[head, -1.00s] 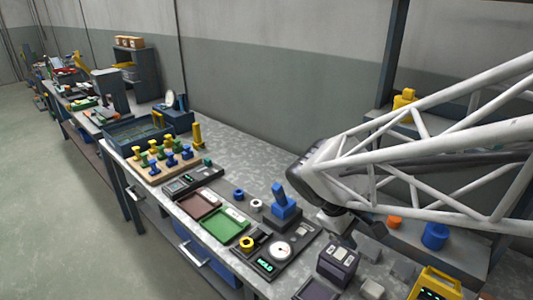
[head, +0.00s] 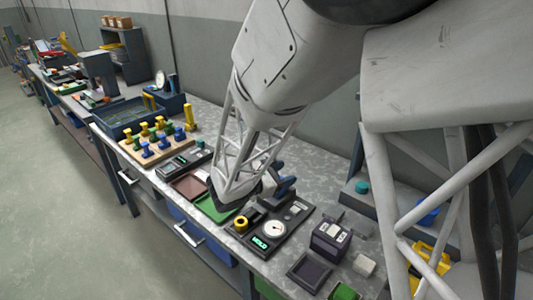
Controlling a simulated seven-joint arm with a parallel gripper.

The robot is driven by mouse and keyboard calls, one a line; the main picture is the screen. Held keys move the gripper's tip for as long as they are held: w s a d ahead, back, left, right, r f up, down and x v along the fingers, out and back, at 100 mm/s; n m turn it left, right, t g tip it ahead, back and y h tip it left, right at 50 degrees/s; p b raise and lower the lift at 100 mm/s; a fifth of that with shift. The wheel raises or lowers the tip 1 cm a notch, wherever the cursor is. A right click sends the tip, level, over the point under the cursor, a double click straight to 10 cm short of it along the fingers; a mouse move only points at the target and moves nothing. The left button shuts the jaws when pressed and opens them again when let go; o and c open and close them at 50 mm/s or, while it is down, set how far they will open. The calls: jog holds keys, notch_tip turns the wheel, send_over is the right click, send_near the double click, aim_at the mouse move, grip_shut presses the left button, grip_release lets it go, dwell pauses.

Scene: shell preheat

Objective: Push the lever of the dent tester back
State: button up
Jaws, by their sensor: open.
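A dark panel with a dial, a lit green display and a yellow ring, which I take for the dent tester (head: 291,238), lies on the bench in the lower middle of the head view. A blue lever-like part (head: 286,186) stands at its back edge, partly hidden by my arm. My gripper (head: 238,196) is at the end of the white lattice arm, just left of the blue part and over the back of the green tray. Its fingers are small and dark. I see nothing held, and I cannot tell whether it touches the blue part.
A dark box (head: 329,240) and a white block (head: 364,265) stand to the right of the panel. A green tray (head: 213,212) and a brown tray (head: 186,188) lie to its left. A pegboard with coloured pegs (head: 147,152) stands farther left. The bench's front edge is close to the panel.

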jog(key=w+a+f+n+t+y, duration=0.1)
jog(key=w+a+f+n+t, duration=0.3)
jog(key=a+f+n, duration=0.1)
jog(key=a+f, duration=0.1)
jog(key=a, duration=0.1)
jog(key=shift+w+a+f+n+t, duration=0.2)
jog(key=shift+a+f+n+t, duration=0.1)
jog(key=shift+a+f+n, duration=0.1)
jog(key=shift+w+d, duration=0.1)
jog(key=shift+d, duration=0.1)
jog(key=shift+x, duration=3.75)
jog(key=shift+f, duration=0.1)
grip_shut()
